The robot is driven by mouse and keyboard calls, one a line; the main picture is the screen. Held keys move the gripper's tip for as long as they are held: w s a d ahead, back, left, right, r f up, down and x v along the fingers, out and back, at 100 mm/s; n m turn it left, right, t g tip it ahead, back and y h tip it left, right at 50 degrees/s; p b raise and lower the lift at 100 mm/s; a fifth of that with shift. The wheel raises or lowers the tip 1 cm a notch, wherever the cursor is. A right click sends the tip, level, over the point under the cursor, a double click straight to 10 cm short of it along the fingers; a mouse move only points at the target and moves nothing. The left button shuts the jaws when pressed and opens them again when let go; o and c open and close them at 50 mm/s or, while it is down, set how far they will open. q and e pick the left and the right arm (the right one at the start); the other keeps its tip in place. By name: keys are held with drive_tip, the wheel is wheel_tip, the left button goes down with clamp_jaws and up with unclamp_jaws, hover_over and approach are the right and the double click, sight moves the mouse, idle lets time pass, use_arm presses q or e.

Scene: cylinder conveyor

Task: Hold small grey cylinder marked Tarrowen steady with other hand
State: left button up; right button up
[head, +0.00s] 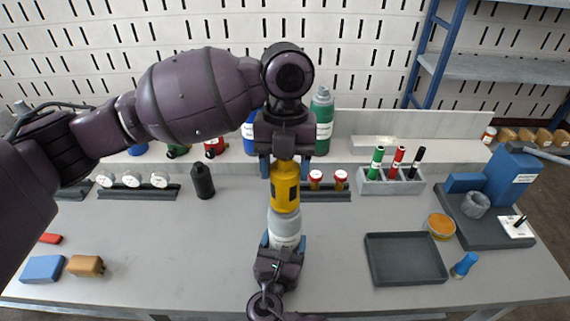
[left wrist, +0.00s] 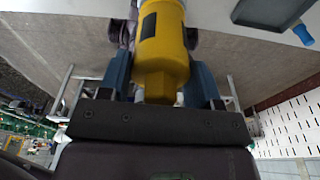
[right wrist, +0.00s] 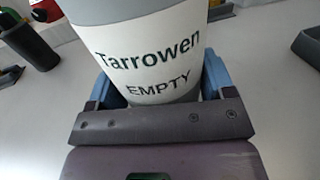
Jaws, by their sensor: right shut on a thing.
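The small grey cylinder (head: 285,226) stands upright near the front middle of the table. Its white label reads "Tarrowen EMPTY" in the right wrist view (right wrist: 150,62). My right gripper (head: 282,250) is shut on its lower part from the front. A yellow tool with a dark patch (head: 285,190) is upright directly above the cylinder and appears to meet its top; the contact itself is unclear. My left gripper (head: 285,167) points down from above, its blue fingers either side of the yellow tool's narrow top (left wrist: 163,80), seemingly open with small gaps.
A dark tray (head: 405,258), an orange-topped dish (head: 440,226) and a blue fixture (head: 512,175) are right. A marker rack (head: 390,185) stands behind. A black bottle (head: 202,181) and blue block (head: 43,269) are left. Bare table lies either side of the cylinder.

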use_arm(q)
drive_tip(key=shift+c, duration=0.9)
drive_tip(key=n, duration=0.3)
drive_tip(key=shift+n+h, duration=0.3)
drive_tip(key=shift+n, duration=1.3)
drive_tip(key=n+h, duration=0.1)
drive_tip(key=n, duration=0.3)
drive_tip(key=shift+t, duration=0.3)
drive_tip(key=shift+n, duration=1)
drive_tip(key=n, duration=0.2)
drive_tip(key=shift+n+t, duration=0.3)
drive_tip(key=shift+n, duration=0.1)
drive_tip(key=n, duration=0.3)
drive_tip(key=shift+t, duration=0.3)
